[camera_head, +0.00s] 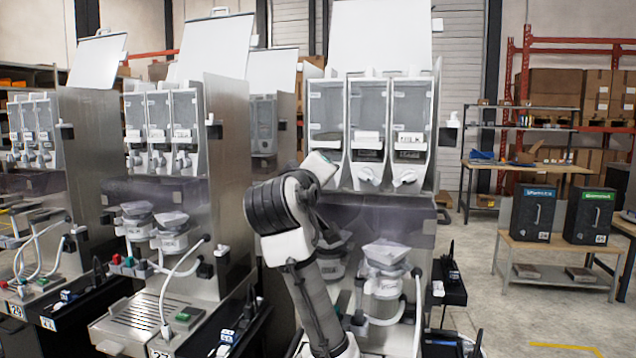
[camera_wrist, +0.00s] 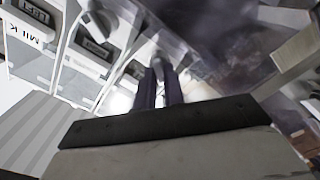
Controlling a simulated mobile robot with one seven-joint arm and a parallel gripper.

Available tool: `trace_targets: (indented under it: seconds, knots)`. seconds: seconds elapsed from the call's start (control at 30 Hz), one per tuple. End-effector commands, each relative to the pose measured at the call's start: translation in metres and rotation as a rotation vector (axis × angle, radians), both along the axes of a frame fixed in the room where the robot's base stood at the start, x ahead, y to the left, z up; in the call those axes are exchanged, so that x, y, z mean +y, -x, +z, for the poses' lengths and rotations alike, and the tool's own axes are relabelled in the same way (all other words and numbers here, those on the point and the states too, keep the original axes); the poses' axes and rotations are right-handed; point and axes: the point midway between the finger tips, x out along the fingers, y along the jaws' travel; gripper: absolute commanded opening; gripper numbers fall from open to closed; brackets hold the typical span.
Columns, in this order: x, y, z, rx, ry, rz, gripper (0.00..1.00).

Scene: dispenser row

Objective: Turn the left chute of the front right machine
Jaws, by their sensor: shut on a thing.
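The front right machine (camera_head: 442,215) has three grey canisters side by side, with white chutes under them. The middle chute (camera_head: 369,174) and the right chute (camera_head: 405,178) show in the head view, each turned a different way. The left chute is hidden there behind my wrist, which reaches up to the left canister (camera_head: 327,108). In the wrist view my gripper (camera_wrist: 167,68) has its two dark fingers close together, shut on the left chute. The chute is mostly hidden at the fingertips, so its angle cannot be told.
Below the chutes are a smoky clear panel (camera_head: 400,222) and a mixing cup (camera_head: 386,255) with a hose. Another machine (camera_head: 228,150) stands close on the left. To the right are free floor and a bench (camera_head: 552,255) with two dark boxes.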

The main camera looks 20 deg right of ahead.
Motion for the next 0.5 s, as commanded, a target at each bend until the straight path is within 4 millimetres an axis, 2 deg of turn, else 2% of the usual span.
trace_targets:
  seconds: [0.5]
  knots:
    - [0.0008, -0.0008, -0.001, -0.269, -0.406, 0.002, 0.0]
